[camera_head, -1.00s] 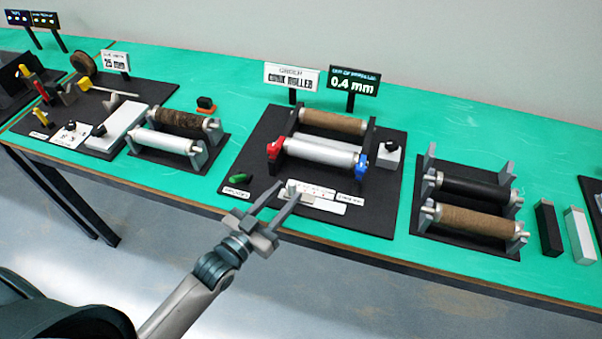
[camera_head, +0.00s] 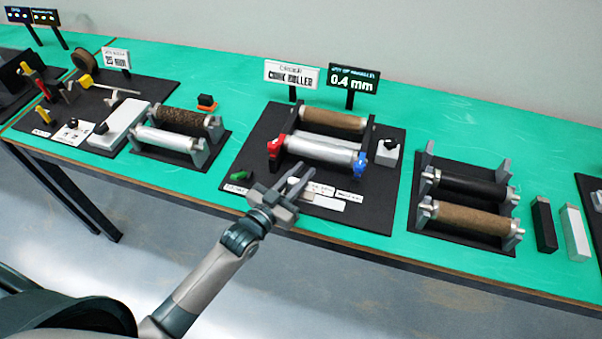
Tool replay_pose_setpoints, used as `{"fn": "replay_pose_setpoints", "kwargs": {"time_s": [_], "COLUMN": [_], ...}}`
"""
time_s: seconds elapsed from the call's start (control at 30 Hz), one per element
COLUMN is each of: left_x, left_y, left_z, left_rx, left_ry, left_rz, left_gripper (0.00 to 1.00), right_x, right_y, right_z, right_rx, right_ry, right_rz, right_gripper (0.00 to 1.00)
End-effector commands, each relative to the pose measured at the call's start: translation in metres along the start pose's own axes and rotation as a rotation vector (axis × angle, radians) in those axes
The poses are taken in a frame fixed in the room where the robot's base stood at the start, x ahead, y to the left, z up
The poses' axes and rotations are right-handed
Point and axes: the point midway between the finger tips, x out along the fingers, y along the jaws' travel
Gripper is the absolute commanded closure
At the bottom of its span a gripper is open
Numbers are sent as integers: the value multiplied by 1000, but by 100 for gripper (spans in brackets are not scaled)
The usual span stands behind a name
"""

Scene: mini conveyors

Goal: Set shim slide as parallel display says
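The dark parallel display (camera_head: 352,82) behind the middle station reads 0.4 mm; its top line is small and blurred. The pale shim slide strip (camera_head: 322,201) lies at the front of the black station board (camera_head: 374,214). My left gripper (camera_head: 306,174) is over the left end of this strip, its fingers pointing to the back right. The fingers are close together and cover the slide's small knob, so I cannot tell whether they grip it. Small white scale labels (camera_head: 321,188) lie just behind the strip, too small to read. My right gripper is not in view.
Behind the strip, a white roller (camera_head: 322,149) sits between a red holder (camera_head: 274,148) and a blue holder (camera_head: 361,160), before a brown roller (camera_head: 333,119). A green piece (camera_head: 241,175) lies left of the gripper. Another roller stand (camera_head: 465,203) is right.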

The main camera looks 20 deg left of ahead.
Motion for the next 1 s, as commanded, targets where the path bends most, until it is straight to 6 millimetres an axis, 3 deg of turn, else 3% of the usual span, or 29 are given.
{"fn": "replay_pose_setpoints", "kwargs": {"time_s": [0.03, 0.07, 0.3, 0.67, 0.97, 1.0], "left_x": [0, 0, 1, 15, 15, 15], "left_y": [0, 0, 4, 47, 48, 48], "left_z": [0, 0, 0, 0, 1, 1], "left_rx": [0, 0, -1, -2, 0, 0], "left_ry": [0, 0, 0, -2, -2, -2], "left_rz": [0, 0, 0, 0, 0, 0], "left_gripper": [94, 100, 100, 100, 100, 74], "right_x": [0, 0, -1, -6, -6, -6], "right_y": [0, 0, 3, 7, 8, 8], "right_z": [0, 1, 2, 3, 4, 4], "right_rx": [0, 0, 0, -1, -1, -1], "right_ry": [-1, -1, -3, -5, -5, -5], "right_rz": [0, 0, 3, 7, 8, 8], "right_gripper": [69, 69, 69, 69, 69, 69]}}
